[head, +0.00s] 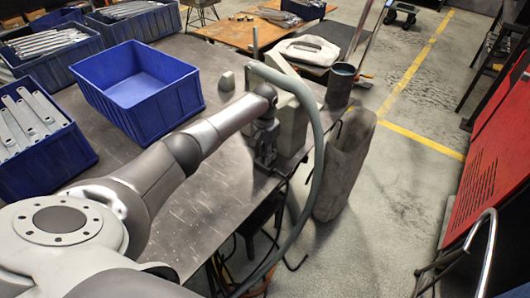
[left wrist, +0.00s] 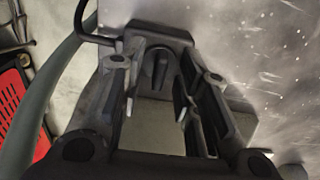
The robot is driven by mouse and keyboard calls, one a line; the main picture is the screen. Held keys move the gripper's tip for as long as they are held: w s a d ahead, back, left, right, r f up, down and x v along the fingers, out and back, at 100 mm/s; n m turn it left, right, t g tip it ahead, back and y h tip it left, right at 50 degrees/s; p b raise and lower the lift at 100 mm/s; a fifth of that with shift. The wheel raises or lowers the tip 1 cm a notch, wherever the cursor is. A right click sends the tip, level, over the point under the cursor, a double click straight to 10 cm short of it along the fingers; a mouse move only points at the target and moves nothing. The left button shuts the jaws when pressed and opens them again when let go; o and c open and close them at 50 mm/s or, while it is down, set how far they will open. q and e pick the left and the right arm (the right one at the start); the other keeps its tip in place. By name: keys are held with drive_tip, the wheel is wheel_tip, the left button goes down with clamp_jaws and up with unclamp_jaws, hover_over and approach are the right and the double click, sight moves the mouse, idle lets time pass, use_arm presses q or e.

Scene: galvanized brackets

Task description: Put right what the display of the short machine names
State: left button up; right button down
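A short grey box-shaped machine (head: 291,118) stands at the right edge of the dark metal table (head: 225,165). No readable display shows on it in the head view. My left gripper (head: 265,158) is against or just in front of its near left side, pointing down; I cannot tell whether they touch. In the left wrist view the fingers of my left gripper (left wrist: 163,80) are spread apart, with a dark part with a rounded slot (left wrist: 160,65) and a pale grey surface showing between them. I see nothing clearly held. My right gripper is not in view.
An empty blue bin (head: 100,92) stands on the table. Blue bins of metal brackets (head: 35,124) stand at the left. A small grey block (head: 226,81) and a dark cylinder (head: 340,84) are near the machine. A grey hose (head: 317,135) arches past my gripper.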

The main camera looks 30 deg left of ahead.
use_arm(q)
drive_tip(key=c, duration=0.7)
clamp_jaws()
